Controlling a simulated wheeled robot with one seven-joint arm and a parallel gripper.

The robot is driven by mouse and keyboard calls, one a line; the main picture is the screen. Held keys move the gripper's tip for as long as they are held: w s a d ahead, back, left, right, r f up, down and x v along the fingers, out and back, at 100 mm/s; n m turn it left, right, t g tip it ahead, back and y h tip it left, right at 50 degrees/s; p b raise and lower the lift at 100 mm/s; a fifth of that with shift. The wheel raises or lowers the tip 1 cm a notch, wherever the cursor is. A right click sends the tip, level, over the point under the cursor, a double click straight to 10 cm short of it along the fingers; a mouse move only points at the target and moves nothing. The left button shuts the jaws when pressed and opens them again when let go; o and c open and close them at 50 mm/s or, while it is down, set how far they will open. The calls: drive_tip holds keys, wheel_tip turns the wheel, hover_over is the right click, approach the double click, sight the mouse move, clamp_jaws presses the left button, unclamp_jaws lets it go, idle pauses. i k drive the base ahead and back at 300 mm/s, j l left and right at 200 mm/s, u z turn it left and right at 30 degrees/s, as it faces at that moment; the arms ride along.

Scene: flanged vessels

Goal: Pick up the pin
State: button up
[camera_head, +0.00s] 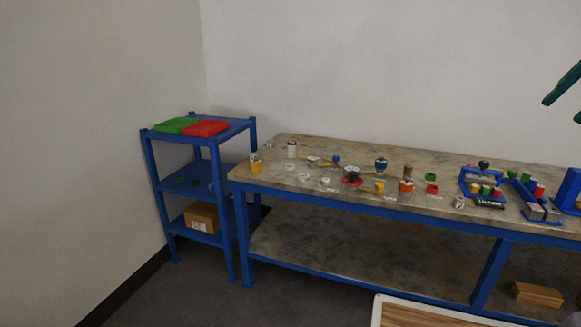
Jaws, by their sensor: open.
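My gripper (560,110) shows only in part at the upper right edge, as two dark green fingers apart from each other. It is open, with nothing seen between the fingers, and appears high in front of the wall. The rest of it is outside the picture. Many small parts stand on the long workbench (300,150), several of them flanged vessels. I cannot tell which of these small parts is the pin. My gripper is apart from all of them.
A blue shelf rack (150,150) stands left of the bench, with a green tray (176,125) and a red tray (206,129) on top and a cardboard box (201,217) low down. Blue holders (483,187) crowd the bench's right. A light-edged wooden surface (410,315) is in front.

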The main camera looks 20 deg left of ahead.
sight(525, 176)
drive_tip(key=k+j, duration=0.1)
drive_tip(key=j, duration=0.45)
drive_tip(key=k+j, duration=0.1)
drive_tip(key=j, duration=0.95)
drive_tip(key=k+j, duration=0.15)
drive_tip(key=j, duration=0.35)
drive_tip(key=k+j, duration=0.1)
drive_tip(key=j, duration=0.45)
drive_tip(key=i+l+z, duration=0.35)
drive_tip(key=l, duration=0.15)
drive_tip(key=i+l+z, duration=0.65)
drive_tip(key=i, duration=0.25)
drive_tip(key=i+l+u, duration=0.25)
drive_tip(key=i, duration=0.25)
drive_tip(key=i+l+u, duration=0.25)
drive_tip(key=i+l, duration=0.15)
drive_tip(key=l, duration=0.15)
drive_tip(key=i+l+u, duration=0.25)
drive_tip(key=i+l, duration=0.15)
drive_tip(key=l, duration=0.15)
drive_tip(key=i+l+u, duration=0.25)
drive_tip(key=l, duration=0.4)
drive_tip(key=i+j, duration=0.05)
drive_tip(key=i, duration=0.05)
